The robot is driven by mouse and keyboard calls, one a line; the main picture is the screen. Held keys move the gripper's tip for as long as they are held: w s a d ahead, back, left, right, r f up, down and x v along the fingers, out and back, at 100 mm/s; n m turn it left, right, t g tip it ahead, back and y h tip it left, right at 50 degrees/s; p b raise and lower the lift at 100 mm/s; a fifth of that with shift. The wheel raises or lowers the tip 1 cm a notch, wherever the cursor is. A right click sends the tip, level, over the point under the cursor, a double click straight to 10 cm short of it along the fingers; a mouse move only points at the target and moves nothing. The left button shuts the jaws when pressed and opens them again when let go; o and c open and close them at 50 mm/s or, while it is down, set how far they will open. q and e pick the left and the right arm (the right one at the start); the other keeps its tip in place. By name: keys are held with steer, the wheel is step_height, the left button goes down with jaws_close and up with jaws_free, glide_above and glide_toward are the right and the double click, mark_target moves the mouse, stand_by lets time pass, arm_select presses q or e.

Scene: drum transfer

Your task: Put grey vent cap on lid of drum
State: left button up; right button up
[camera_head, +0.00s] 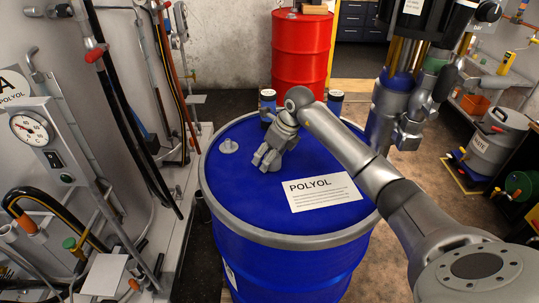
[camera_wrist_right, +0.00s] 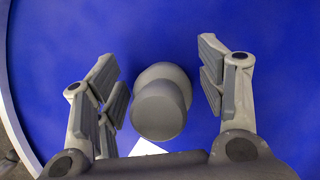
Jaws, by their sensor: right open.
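The blue drum (camera_head: 275,222) stands in the middle of the head view, with a grey rim and a white POLYOL label on its lid. A small grey knobbed piece on a wide round base (camera_head: 228,146) stands upright on the lid's left part. My right gripper (camera_head: 266,163) is over the lid, to the right of this piece and apart from it. In the right wrist view the gripper's fingers (camera_wrist_right: 163,90) are spread, with a grey round cap (camera_wrist_right: 159,110) between them and a gap on each side. I cannot tell whether both views show the same piece. My left gripper is out of view.
A red drum (camera_head: 301,48) stands behind. Pipes, hoses and a gauge (camera_head: 32,128) line the left side. A dark machine (camera_head: 400,90) with blue and brass parts stands at the upper right.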

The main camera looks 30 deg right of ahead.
steer(key=shift+r, duration=0.2)
steer(key=shift+s+d+r, duration=0.1)
steer(key=shift+r, duration=0.2)
steer(key=b+v, duration=0.2)
steer(key=v, duration=0.9)
steer(key=shift+s+b, duration=0.2)
steer(key=shift+b, duration=0.2)
